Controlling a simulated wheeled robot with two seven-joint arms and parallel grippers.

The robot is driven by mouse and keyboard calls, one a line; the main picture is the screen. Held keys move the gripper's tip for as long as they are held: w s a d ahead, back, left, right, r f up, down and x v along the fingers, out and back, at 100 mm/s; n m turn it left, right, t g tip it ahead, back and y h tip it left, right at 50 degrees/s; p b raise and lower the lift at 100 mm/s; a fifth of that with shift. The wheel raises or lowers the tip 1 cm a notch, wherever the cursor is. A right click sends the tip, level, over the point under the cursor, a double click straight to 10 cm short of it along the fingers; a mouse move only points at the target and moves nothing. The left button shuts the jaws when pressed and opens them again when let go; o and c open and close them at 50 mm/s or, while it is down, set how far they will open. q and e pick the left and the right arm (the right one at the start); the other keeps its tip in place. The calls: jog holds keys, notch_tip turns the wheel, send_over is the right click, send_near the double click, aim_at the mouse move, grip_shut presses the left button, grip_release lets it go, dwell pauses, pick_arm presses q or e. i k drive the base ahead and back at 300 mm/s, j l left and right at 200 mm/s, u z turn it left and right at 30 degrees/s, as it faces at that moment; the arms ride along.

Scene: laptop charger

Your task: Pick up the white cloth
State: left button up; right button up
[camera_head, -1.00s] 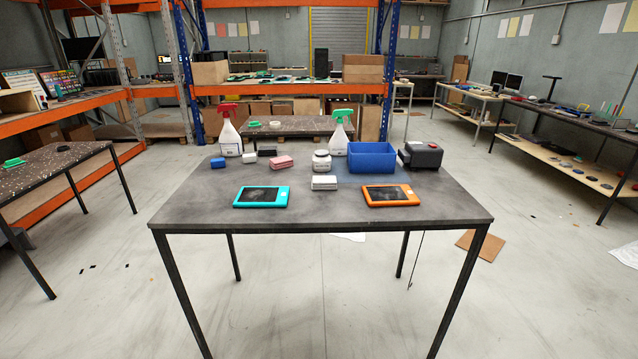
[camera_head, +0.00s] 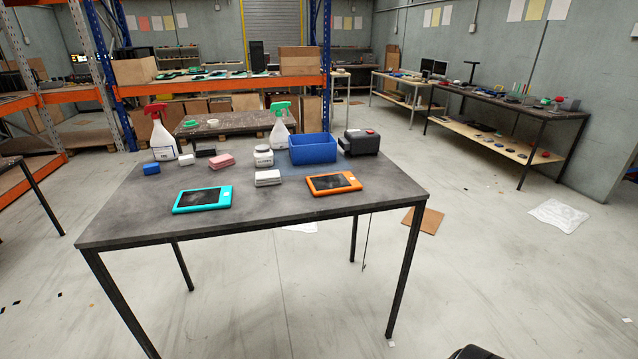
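A crumpled white cloth-like sheet (camera_head: 558,215) lies flat on the floor at the right, apart from the tables. Another white piece (camera_head: 300,228) lies on the floor under the middle table, partly hidden by the tabletop edge. Neither gripper shows. A dark rounded shape at the bottom edge, right of centre, is too cut off to identify.
The dark table (camera_head: 130,215) carries a teal tablet (camera_head: 202,199), an orange tablet (camera_head: 333,184), a blue bin (camera_head: 312,149), spray bottles and small items. A brown board (camera_head: 423,220) lies on the floor. A workbench (camera_head: 520,110) stands at the right; the floor in front of it is open.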

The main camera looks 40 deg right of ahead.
aim_at(268, 177)
jog(key=i+l+u, duration=0.15)
jog(key=l+u, duration=0.3)
jog(key=l, duration=0.75)
jog(key=l+u, duration=0.4)
jog(key=l, duration=0.75)
